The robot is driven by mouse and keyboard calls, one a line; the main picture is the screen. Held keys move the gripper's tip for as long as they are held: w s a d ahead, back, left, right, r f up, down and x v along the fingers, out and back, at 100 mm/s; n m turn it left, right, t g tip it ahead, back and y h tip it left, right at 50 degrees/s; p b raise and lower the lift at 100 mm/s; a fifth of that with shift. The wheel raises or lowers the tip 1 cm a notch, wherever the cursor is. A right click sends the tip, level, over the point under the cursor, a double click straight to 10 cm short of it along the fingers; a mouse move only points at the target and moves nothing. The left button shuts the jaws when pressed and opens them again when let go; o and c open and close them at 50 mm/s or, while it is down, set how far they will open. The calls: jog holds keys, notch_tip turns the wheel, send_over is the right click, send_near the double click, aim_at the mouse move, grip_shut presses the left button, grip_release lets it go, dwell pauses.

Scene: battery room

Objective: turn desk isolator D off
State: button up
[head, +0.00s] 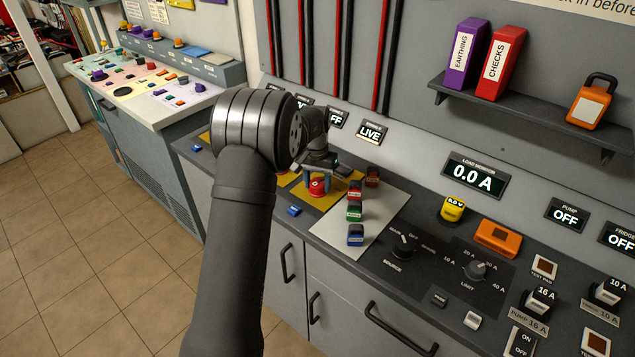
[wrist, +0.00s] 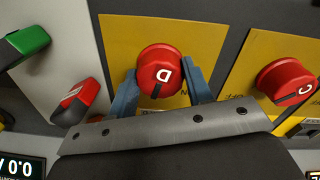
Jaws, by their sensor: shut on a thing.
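The isolator D knob (wrist: 160,66) is red and round, with a white D and a black mark on its face. It stands on a yellow plate (wrist: 112,42) in the wrist view. My gripper (wrist: 164,88) has its blue fingers on either side of the knob, shut on it. In the head view the red knob (head: 317,187) shows under my gripper (head: 318,184), partly covered by it. Lettering on the plate is mostly hidden by my gripper, so I cannot read the knob's setting. A display above the desk reads LIVE (head: 370,132).
A red isolator C knob (wrist: 287,79) stands on its own yellow plate to the right in the wrist view. Red, green and blue clips (head: 355,210) sit on a pale panel (head: 385,220) beside isolator D. A load monitor (head: 476,176) reads 0.0 A.

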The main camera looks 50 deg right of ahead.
aim_at(316, 182)
jog(key=m, duration=0.5)
jog(key=shift+w+d+r+m, duration=0.1)
jog(key=shift+m, duration=0.3)
dwell(0.4)
jog(key=o, duration=1)
notch_tip(316, 182, up, 17)
jog(key=shift+w+r, duration=0.2)
jog(key=f, duration=1.7)
jog(key=shift+s+f, duration=0.25)
jog(key=shift+f, duration=0.05)
